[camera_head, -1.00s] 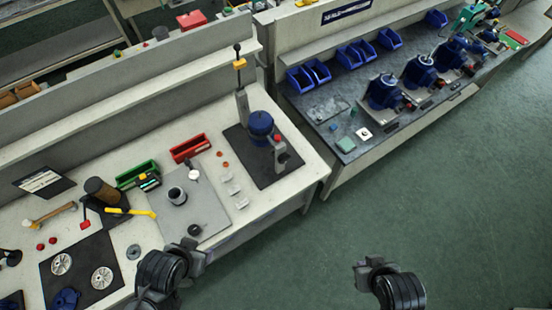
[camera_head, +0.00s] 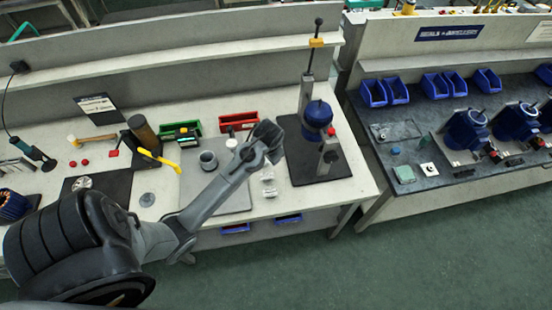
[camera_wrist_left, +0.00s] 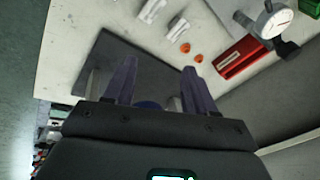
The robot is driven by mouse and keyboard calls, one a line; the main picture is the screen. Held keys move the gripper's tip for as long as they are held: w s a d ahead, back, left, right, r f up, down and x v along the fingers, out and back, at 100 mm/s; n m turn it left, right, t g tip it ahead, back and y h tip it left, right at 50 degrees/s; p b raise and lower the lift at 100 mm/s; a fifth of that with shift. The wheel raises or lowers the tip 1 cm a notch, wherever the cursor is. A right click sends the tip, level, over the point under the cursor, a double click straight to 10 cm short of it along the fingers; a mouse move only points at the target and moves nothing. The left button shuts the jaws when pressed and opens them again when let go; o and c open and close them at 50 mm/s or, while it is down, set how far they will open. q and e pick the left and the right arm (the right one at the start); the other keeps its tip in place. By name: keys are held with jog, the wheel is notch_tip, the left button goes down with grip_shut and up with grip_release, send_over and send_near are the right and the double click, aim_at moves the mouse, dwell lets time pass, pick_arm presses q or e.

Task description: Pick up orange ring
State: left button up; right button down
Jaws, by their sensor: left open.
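Two small orange rings lie on the pale bench top in the left wrist view, one (camera_wrist_left: 185,47) slightly farther from the red bin than the other (camera_wrist_left: 198,58). Both are beyond the tips of my left gripper (camera_wrist_left: 160,72), nearer its right finger, and apart from it. The gripper is open with nothing between its fingers. In the head view my left gripper (camera_head: 268,140) hangs over the bench between the red bin and the blue pump; I cannot make out the rings there. My right gripper is out of view.
The red bin (camera_wrist_left: 240,62) and a dial gauge (camera_wrist_left: 272,20) stand close to the rings. Pale blocks (camera_wrist_left: 178,27) lie on their other side. The blue pump (camera_head: 318,115) and its stand on a black mat (camera_head: 300,170) are right of my gripper.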

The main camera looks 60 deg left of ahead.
pick_arm(q)
jog(key=w+a+f+n+b, duration=0.1)
jog(key=w+a+f+b, duration=0.1)
jog(key=a+f+b, duration=0.1)
jog(key=w+a+f+n+h+b, duration=0.1)
jog(key=w+a+f+b, duration=0.2)
jog(key=a+f+b, duration=0.1)
jog(key=w+a+f+n+h+b, duration=0.1)
jog(key=w+a+f+b, duration=0.1)
jog(key=a+f+b, duration=0.2)
jog(key=shift+w+a+f, duration=0.2)
jog(key=shift+a+f, duration=0.3)
jog(key=shift+a, duration=0.3)
jog(key=shift+w+a+f, duration=0.2)
jog(key=shift+a+f, duration=0.3)
jog(key=shift+a, duration=0.3)
jog(key=shift+w+a+f+b, duration=0.15)
jog(key=shift+f+b, duration=0.3)
jog(key=shift+f, duration=0.85)
jog(key=shift+w+a+f+b, duration=0.15)
jog(key=shift+f+b, duration=0.3)
jog(key=shift+f, duration=0.85)
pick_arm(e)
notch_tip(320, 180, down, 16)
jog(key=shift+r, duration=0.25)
pick_arm(q)
jog(key=c, duration=0.8)
